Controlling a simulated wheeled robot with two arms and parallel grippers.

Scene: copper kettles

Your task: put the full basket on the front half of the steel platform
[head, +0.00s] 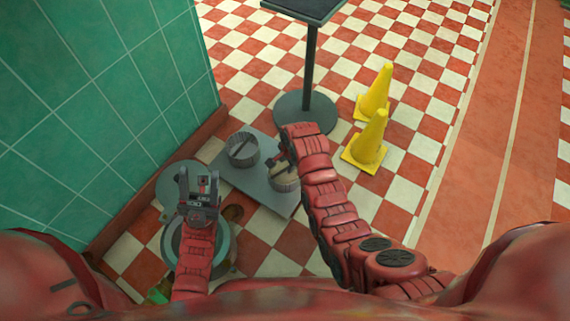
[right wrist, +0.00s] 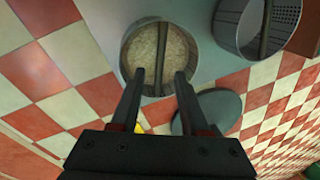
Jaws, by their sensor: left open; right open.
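The full basket, a round grey tub of pale grains with a bar handle, shows in the right wrist view (right wrist: 160,55) and partly behind my right gripper in the head view (head: 287,184). It is at the right edge of the grey steel platform (head: 262,193); the head view does not show if it rests flat. My right gripper (right wrist: 161,77) is open, its fingers either side of the handle bar; contact is not clear. A second basket (head: 243,152), with perforated walls, stands on the platform's far part. My left gripper (head: 200,177) is open and empty.
A large round pot (head: 224,244) is below my left arm, with a grey disc (head: 170,183) beside it. A green tiled wall (head: 110,90) borders the left. Two yellow cones (head: 366,142) and a black stand (head: 310,65) are beyond the platform. Checkered floor lies right.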

